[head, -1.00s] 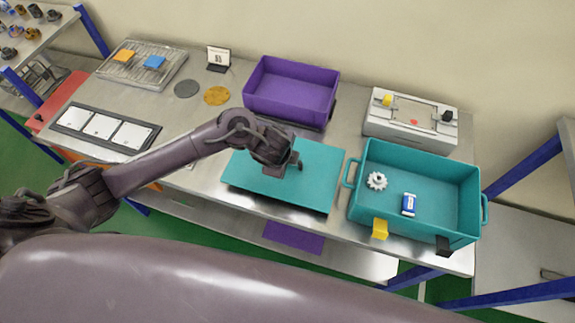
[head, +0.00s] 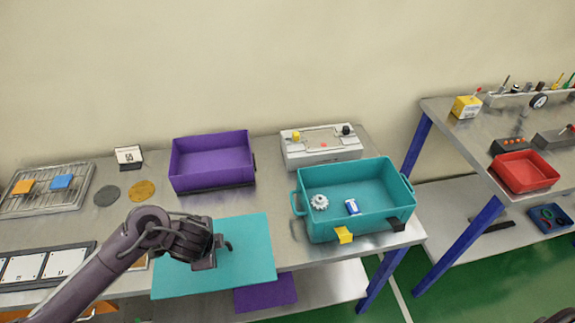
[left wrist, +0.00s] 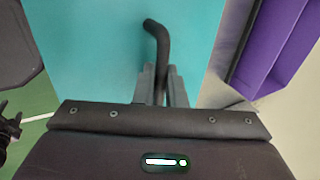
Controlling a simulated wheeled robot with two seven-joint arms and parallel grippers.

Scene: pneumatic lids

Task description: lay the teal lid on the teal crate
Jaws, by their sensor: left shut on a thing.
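The teal lid (head: 250,245) is a flat plate with a dark bent handle (head: 228,246). My left gripper (head: 216,254) is shut on that handle, which also shows between the fingers in the left wrist view (left wrist: 158,50). The lid's near part reaches past the table's front edge in the head view; its height above the table is hard to tell. The teal crate (head: 320,227) stands open to the right of the lid, with a white gear (head: 319,202) and a blue-and-white item (head: 352,207) inside. My right gripper is not in view.
A purple crate (head: 212,180) stands behind the lid. A grey fixture (head: 320,155) stands behind the teal crate. A purple panel (head: 265,293) lies below the table top.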

